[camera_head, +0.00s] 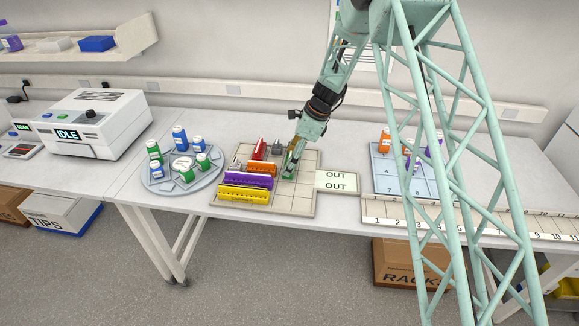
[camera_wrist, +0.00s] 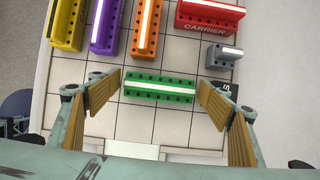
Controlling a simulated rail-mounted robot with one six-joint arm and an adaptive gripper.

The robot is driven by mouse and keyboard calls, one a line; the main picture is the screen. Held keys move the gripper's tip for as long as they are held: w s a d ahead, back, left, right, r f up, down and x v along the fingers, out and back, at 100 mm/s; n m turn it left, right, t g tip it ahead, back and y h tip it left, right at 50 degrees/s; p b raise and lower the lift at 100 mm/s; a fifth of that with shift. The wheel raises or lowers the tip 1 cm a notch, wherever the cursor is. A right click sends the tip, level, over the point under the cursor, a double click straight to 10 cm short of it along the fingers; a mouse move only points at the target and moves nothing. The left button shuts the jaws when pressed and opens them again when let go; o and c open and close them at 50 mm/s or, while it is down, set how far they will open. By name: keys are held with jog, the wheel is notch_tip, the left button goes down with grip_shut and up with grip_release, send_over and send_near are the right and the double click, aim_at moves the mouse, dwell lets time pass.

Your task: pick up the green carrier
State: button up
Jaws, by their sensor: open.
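The green carrier (camera_wrist: 160,88) lies on the gridded tray in the wrist view, a short bar with rows of holes and a white strip along its top. My gripper (camera_wrist: 160,98) is open, with one finger near each end of the carrier and visible gaps at both ends. In the head view my gripper (camera_head: 291,166) is low over the tray, and the green carrier (camera_head: 287,178) is partly hidden behind its fingers.
The tray (camera_head: 300,205) also holds a red carrier (camera_wrist: 210,14), orange, purple (camera_wrist: 107,25) and yellow carriers, and a small grey one (camera_wrist: 222,56). A round rack (camera_head: 150,182) of bottles stands left. An OUT label (camera_head: 337,181) lies right. The tray's front right is clear.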

jog(key=shift+c, duration=0.6)
jog(key=c, duration=0.6)
jog(key=shift+o, duration=0.2)
jog(key=shift+r, duration=0.15)
jog(key=shift+r, duration=1.5)
jog(key=shift+s+r, duration=0.1)
jog(key=shift+r, duration=0.05)
jog(key=s+d, duration=0.2)
jog(key=s, duration=0.5)
jog(key=s+d+r+b, duration=0.1)
jog(key=s+d, duration=0.1)
jog(key=s, duration=0.6)
jog(key=shift+d+r+b, duration=0.2)
jog(key=shift+r+b, duration=0.05)
jog(key=shift+b, duration=0.05)
